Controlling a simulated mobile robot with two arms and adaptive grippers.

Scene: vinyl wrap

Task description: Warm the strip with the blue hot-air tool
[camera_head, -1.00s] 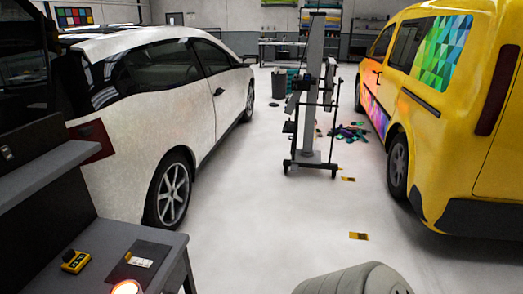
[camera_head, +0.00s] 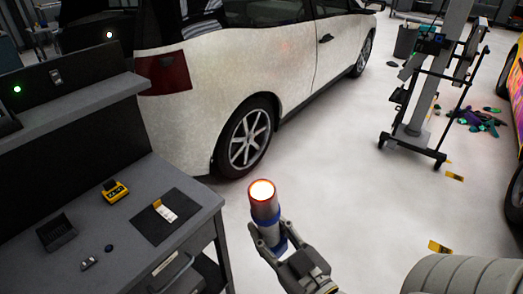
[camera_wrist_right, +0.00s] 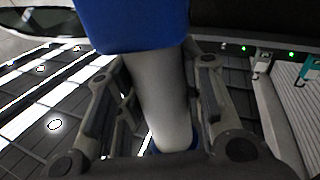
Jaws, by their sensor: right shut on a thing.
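The blue hot-air tool (camera_head: 266,212) is a grey and blue cylinder with a glowing orange-white end pointing up. My right gripper (camera_head: 268,243) is shut around its lower body and holds it in the air, right of the grey workbench. In the right wrist view, the tool's blue part and pale grey barrel (camera_wrist_right: 160,95) stand between the fingers. A small pale strip (camera_head: 165,211) lies on a dark mat (camera_head: 182,224) on the bench; it may be the strip of the task. The tool is apart from it. My left gripper is out of view.
The grey workbench (camera_head: 130,225) carries a yellow device (camera_head: 115,191), a dark tray (camera_head: 56,233) and small parts. A white car (camera_head: 225,75) stands behind. A wheeled stand (camera_head: 412,140) and a yellow vehicle (camera_head: 515,85) are at the right. The floor between is mostly open.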

